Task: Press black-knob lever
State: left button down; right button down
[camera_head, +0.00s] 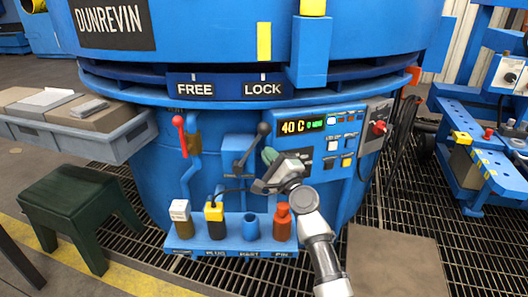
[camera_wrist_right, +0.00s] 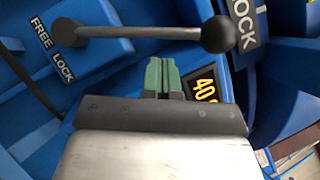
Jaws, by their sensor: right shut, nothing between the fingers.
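The black-knob lever (camera_head: 263,129) slants up and right from its pivot on the blue furnace front, with the knob near the LOCK label. In the right wrist view its black knob (camera_wrist_right: 218,34) is at upper right and its grey rod runs left to the pivot. My right gripper (camera_head: 268,155) is just below the knob in the head view. Its green fingertips (camera_wrist_right: 162,72) are shut together with nothing between them. A small gap shows between fingertips and rod in the wrist view; I cannot tell the depth. My left gripper is out of view.
A red-knob lever (camera_head: 179,121) stands to the left, under the FREE label (camera_head: 195,89). A blue shelf (camera_head: 226,246) with several coloured items sits below. A display panel (camera_head: 336,133) with buttons is right of the lever. A green stool (camera_head: 80,205) stands at left.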

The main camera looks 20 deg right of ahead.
jog(key=shift+w+a+r, duration=0.4)
jog(key=shift+a+r, duration=0.1)
jog(key=shift+a, duration=0.25)
jog(key=shift+r, duration=0.1)
